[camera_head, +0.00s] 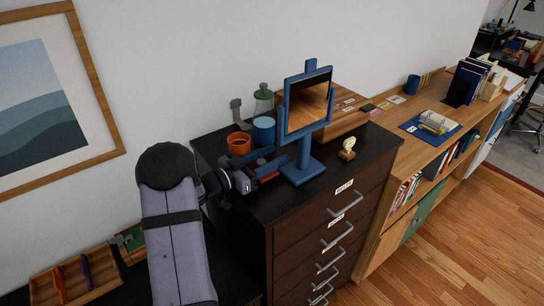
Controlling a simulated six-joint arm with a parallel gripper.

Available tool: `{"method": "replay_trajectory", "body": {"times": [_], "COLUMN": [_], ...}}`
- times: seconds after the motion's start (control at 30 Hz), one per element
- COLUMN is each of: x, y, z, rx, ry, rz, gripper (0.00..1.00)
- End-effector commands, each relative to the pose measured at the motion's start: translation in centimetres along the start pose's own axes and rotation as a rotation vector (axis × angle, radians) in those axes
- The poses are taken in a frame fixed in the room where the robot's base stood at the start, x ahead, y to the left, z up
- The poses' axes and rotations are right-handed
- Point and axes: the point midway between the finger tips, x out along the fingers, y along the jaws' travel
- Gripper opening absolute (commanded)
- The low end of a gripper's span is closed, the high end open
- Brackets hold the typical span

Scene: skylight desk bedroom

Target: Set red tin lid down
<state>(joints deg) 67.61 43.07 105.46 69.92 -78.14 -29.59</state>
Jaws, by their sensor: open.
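My gripper (268,163) is open, low over the dark top of the drawer chest, just left of the blue mirror stand. A small strip of red (268,177) shows right beside the fingers; it may be the red tin lid. Most of it is hidden by the gripper, and I cannot tell whether it touches the fingers or rests flat on the chest top. The dark chest top (345,167) is bare at its front right.
A blue-framed tilting mirror (300,172) stands close right of my gripper. An orange pot (239,143) and blue cup (264,131) stand behind it. A small cream-and-wood item (348,149) stands right of the mirror. A wooden box (345,117) lies at the back.

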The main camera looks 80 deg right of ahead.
Motion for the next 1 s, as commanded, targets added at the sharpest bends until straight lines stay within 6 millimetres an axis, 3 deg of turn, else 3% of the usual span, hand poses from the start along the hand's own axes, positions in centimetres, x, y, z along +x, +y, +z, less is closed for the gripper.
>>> {"method": "replay_trajectory", "body": {"times": [0.17,0.7,1.0], "x": [-0.7,-9.6,-11.9], "y": [-0.1,-0.1,0.0], "z": [-0.2,0.0,-0.2], "rx": [0.001,0.002,0.000], "ry": [0.000,0.000,0.000], "rz": [-0.002,-0.005,-0.001], "gripper": [0.41,0.41,0.41]}}
